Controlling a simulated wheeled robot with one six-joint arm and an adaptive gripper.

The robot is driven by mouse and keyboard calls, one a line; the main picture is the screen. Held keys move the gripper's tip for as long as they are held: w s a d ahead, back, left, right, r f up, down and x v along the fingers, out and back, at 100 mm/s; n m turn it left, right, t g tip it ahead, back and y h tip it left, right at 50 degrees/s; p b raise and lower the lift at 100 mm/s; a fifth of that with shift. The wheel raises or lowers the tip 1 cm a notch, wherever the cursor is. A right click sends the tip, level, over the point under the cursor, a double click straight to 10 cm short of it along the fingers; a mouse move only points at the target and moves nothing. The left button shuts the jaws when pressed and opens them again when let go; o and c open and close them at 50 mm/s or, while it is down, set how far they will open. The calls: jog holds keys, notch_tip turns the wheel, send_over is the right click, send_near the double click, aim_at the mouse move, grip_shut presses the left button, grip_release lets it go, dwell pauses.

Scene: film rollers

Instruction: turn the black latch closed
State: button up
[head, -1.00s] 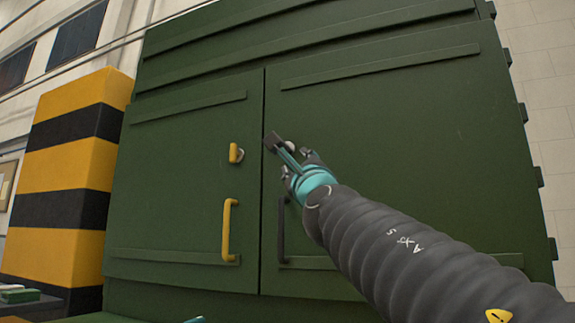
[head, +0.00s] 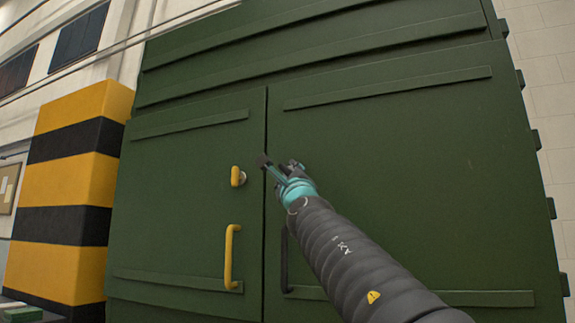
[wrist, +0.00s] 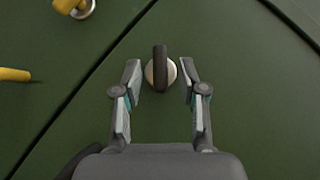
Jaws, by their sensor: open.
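The black latch (wrist: 160,62) is a short dark bar on a round silver base on the green right-hand door. In the wrist view it stands upright in the picture, at a slant to the door seam. My gripper (wrist: 160,72) is open, with one finger on each side of the latch and a visible gap on both sides. I cannot tell how deep the fingertips reach around it. In the head view my gripper (head: 277,166) is in front of the right door by the seam, and the latch is largely hidden there.
A yellow latch (head: 237,177) and a yellow handle (head: 229,257) are on the left door (head: 170,210). A black handle (head: 285,262) is below my gripper, partly behind my arm. A yellow-and-black striped block (head: 68,180) stands at the left.

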jog(key=shift+w+a+r, duration=0.1)
jog(key=shift+w+r, duration=0.1)
jog(key=shift+w, duration=0.1)
jog(key=shift+c, duration=0.3)
grip_shut()
